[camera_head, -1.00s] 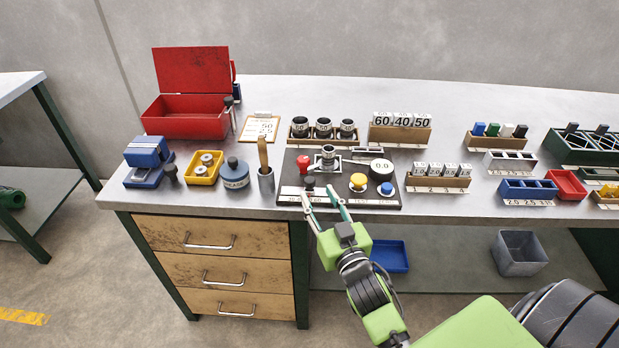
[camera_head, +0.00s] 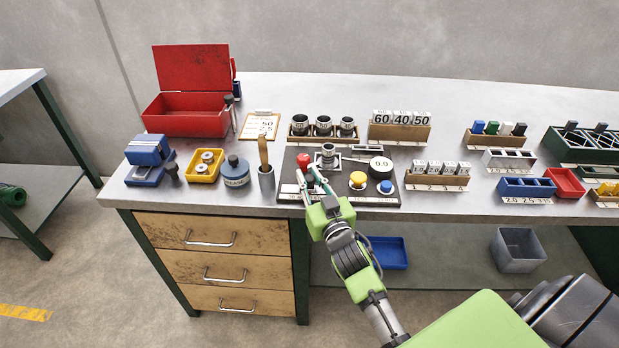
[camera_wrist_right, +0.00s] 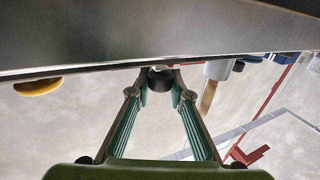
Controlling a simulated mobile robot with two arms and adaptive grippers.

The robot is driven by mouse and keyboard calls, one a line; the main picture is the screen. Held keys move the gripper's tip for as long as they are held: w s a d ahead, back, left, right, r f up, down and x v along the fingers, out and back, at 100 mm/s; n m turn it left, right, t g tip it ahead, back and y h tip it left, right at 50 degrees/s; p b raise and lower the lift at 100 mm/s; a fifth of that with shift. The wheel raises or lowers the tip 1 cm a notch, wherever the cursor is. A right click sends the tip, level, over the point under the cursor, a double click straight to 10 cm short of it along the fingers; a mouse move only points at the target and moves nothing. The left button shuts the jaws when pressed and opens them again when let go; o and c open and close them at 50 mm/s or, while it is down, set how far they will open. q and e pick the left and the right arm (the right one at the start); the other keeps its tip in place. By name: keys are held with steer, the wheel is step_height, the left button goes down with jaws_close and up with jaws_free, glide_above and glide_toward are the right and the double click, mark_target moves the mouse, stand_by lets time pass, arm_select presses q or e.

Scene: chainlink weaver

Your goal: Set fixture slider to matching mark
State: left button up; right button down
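The dark fixture panel (camera_head: 347,192) lies at the front edge of the bench, with a pale marked strip along its front left. The slider's small black knob (camera_wrist_right: 160,79) shows between my right fingertips in the right wrist view. My right gripper (camera_head: 309,176) reaches over the panel's left front, its fingers drawn in around the knob and seeming to touch both sides. In the head view the gripper mostly hides the knob and strip, and the mark is unreadable. A clipboard card (camera_head: 260,125) behind has small writing, with a larger 50. My left gripper is out of view.
The panel also carries a red button (camera_head: 303,159), a yellow button (camera_head: 358,180), a blue button (camera_head: 385,187), a metal ring holder (camera_head: 328,155) and a round 0.0 readout (camera_head: 380,167).

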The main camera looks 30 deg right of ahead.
mark_target(292, 188)
steer(key=a, duration=0.1)
steer(key=w+a, duration=0.1)
steer(key=w+a+b, duration=0.1)
steer(key=a, duration=0.1)
steer(key=shift+w, duration=0.25)
steer(key=shift+a, duration=0.1)
steer(key=c, duration=2)
jaws_free()
steer(key=shift+c, duration=0.2)
steer(key=shift+o, duration=1.1)
steer(key=shift+a, duration=0.1)
steer(key=shift+d, duration=0.2)
